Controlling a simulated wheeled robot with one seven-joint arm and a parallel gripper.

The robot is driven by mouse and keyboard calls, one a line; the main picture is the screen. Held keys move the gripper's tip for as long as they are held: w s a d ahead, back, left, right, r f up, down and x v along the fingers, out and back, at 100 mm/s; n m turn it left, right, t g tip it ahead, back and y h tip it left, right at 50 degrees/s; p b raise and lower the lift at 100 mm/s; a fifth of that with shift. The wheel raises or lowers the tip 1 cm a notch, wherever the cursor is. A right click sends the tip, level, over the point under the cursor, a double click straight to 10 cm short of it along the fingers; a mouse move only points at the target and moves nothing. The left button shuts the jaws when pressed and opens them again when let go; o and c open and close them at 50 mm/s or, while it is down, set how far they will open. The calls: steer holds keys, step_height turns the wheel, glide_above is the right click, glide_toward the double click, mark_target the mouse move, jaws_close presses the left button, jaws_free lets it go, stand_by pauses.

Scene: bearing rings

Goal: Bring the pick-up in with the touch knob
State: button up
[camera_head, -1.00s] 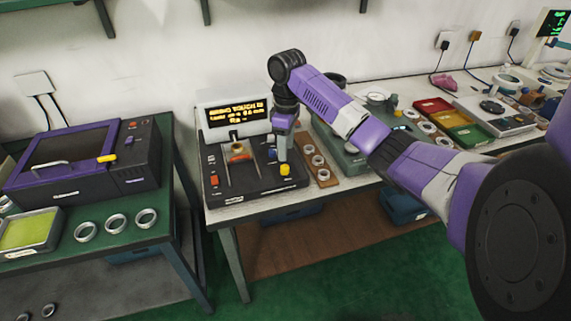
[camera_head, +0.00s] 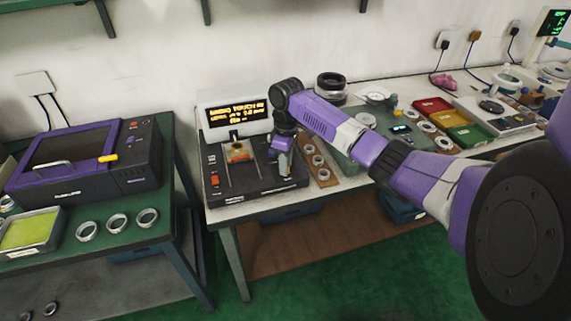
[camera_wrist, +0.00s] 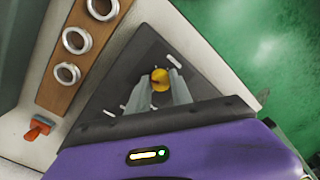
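The yellow touch knob (camera_wrist: 160,79) shows in the wrist view on the dark base of the gauge station (camera_head: 248,189). My gripper (camera_wrist: 160,82) is around it, with one pale finger on each side and the fingertips seeming to press on it. In the head view my gripper (camera_head: 284,172) points down at the right part of the station and hides the knob. The pick-up (camera_head: 239,152), an orange-topped part, stands mid-station between two rails. The station's display (camera_head: 236,115) is lit with amber text, too small to read for sure.
A wooden rack (camera_head: 322,172) with rings stands close right of the station. Further right are a grey-green unit (camera_head: 352,150) and red, yellow and green trays (camera_head: 455,122). On the left, a purple machine (camera_head: 80,160) and several loose rings (camera_head: 117,222) occupy a green bench.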

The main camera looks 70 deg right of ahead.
jaws_close()
steer(key=shift+r+m+p, duration=0.15)
steer(key=shift+m+p, duration=0.15)
steer(key=shift+p, duration=0.2)
steer(key=m+p, duration=0.2)
steer(key=p, duration=0.1)
steer(key=shift+a+r+m, duration=0.15)
steer(key=shift+m, duration=0.15)
steer(key=m+p, duration=0.3)
steer(key=shift+m+p, duration=0.3)
steer(key=shift+p, duration=0.1)
steer(key=m+p, duration=0.1)
steer(key=m, duration=0.1)
steer(key=m+p, duration=0.1)
steer(key=shift+f+m, duration=0.2)
steer(key=shift+m, duration=2.3)
